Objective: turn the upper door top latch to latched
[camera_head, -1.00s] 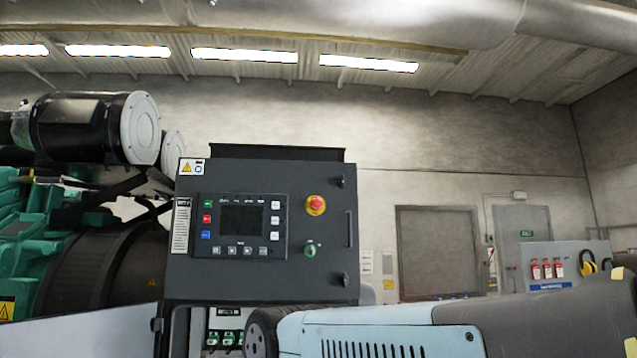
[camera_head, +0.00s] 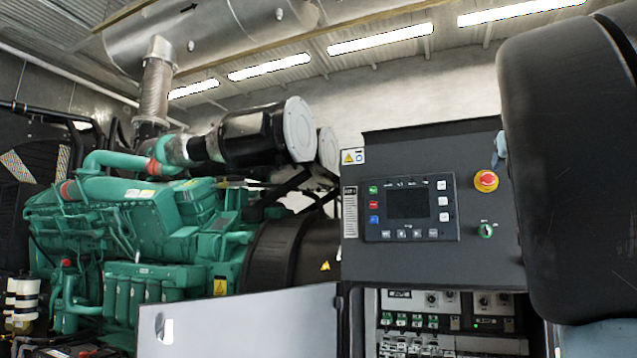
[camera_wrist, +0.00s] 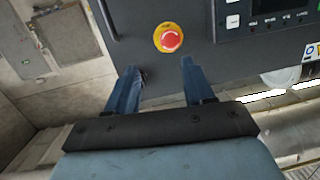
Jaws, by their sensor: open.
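The upper door (camera_head: 410,270) of the grey control cabinet is shut, with a display panel (camera_head: 408,208) and a red emergency stop (camera_head: 486,181). My arm covers its right edge in the head view, so the top latch is hidden there. The wrist view is upside down and shows the emergency stop (camera_wrist: 168,37) and the dark door handle (camera_wrist: 104,18). My gripper (camera_wrist: 158,70) is open in front of the door's top edge near the latch corner. The top latch is not clear, perhaps behind the left finger; I cannot tell its position.
A lower white door (camera_head: 240,322) stands swung open to the left, baring breakers (camera_head: 410,322) below. A green genset engine (camera_head: 150,230) fills the left. My dark arm link blocks the right of the head view.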

